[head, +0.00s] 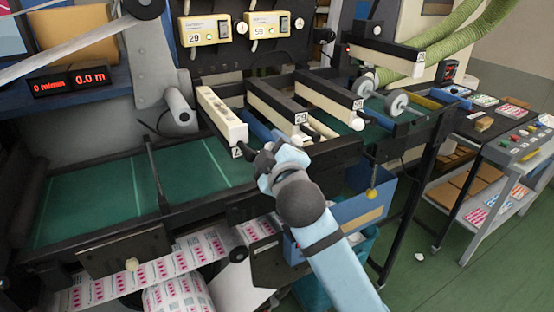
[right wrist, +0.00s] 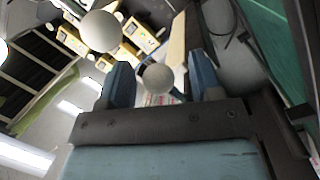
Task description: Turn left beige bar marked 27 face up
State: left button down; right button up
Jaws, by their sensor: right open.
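The left beige bar (head: 222,115) lies at the left end of the row of bars over the green bed. Its upper side is beige with several dark recesses. Its number label (head: 237,152) is partly hidden by my gripper, so I cannot read it. My right gripper (head: 262,158) is at the bar's near end, open. In the right wrist view, a pale round knob (right wrist: 157,78) shows between its two blue fingers, with the beige bar (right wrist: 177,48) behind it; I cannot tell whether the fingers touch the knob. My left gripper is not in view.
Two other bars, the middle one (head: 280,105) marked 29 and the right one (head: 330,98), have black tops and beige sides. Yellow boxes (head: 203,30) hang above. A blue bin (head: 350,215) stands below the frame, beside my right arm. A cart (head: 500,150) is at right.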

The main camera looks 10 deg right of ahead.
jog(key=s+d+b, duration=0.1)
jog(key=s+b, duration=0.1)
jog(key=s, duration=1.1)
jog(key=shift+s+d+b, duration=0.25)
jog(key=shift+b, duration=0.05)
